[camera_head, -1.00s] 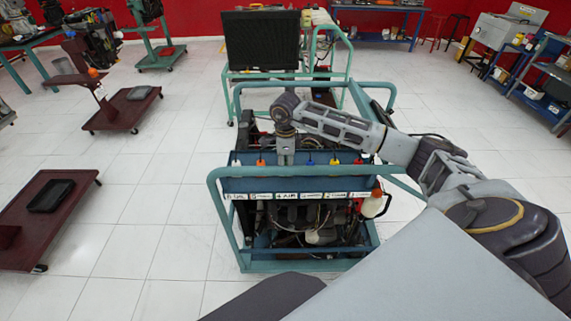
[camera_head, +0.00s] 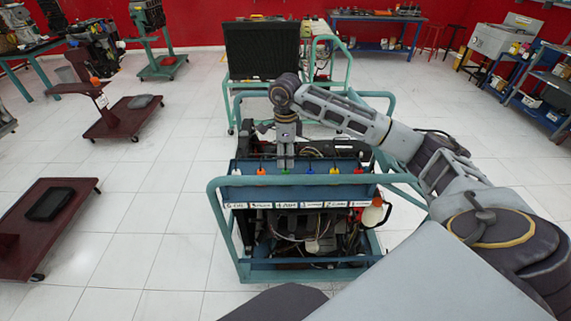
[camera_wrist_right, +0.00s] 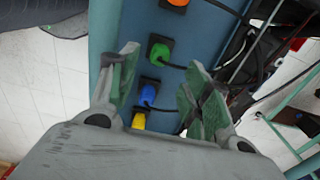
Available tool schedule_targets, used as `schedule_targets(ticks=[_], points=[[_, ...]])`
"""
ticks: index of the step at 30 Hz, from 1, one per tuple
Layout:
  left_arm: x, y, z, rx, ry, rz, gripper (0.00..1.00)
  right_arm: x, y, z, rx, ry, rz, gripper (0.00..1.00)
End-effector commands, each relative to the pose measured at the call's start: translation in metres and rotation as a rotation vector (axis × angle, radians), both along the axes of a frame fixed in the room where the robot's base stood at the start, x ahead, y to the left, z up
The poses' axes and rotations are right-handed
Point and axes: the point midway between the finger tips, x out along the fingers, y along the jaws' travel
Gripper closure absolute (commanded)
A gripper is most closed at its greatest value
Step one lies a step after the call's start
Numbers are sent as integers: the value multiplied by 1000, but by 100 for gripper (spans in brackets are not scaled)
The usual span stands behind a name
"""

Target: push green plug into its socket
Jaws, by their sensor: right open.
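The green plug (camera_head: 284,172) sits in the row of coloured plugs on the blue panel of the engine trainer, just below my right gripper (camera_head: 285,163). In the right wrist view the green plug (camera_wrist_right: 159,52) is upright in a black square housing, with a dark cable beside it. My right gripper (camera_wrist_right: 160,70) is open and empty. Its two fingers stand on either side of the green plug's place in that view, apart from it. How deep the plug sits in its socket I cannot tell. My left gripper is not in view.
Beside the green plug are an orange plug (camera_wrist_right: 178,3), a blue plug (camera_wrist_right: 147,90) and a yellow plug (camera_wrist_right: 139,120). The trainer's green tube frame (camera_head: 214,215) surrounds the panel. A dark red cart (camera_head: 75,235) stands to the left, with clear floor between.

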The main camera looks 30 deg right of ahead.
Motion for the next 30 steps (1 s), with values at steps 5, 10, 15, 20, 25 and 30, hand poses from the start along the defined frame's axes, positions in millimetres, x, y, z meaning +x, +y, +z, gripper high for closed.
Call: schedule_targets(ticks=[5, 10, 15, 20, 25, 30], points=[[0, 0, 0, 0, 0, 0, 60, 0, 0, 23, 0, -2, 0, 51], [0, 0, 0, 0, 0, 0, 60, 0, 0, 33, 1, -1, 0, 51], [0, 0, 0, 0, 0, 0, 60, 0, 0, 36, 1, 1, 0, 51], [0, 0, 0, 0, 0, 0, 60, 0, 0, 36, 1, 1, 0, 51], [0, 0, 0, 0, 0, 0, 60, 0, 0, 36, 1, 1, 0, 51], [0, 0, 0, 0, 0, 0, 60, 0, 0, 36, 1, 1, 0, 51]])
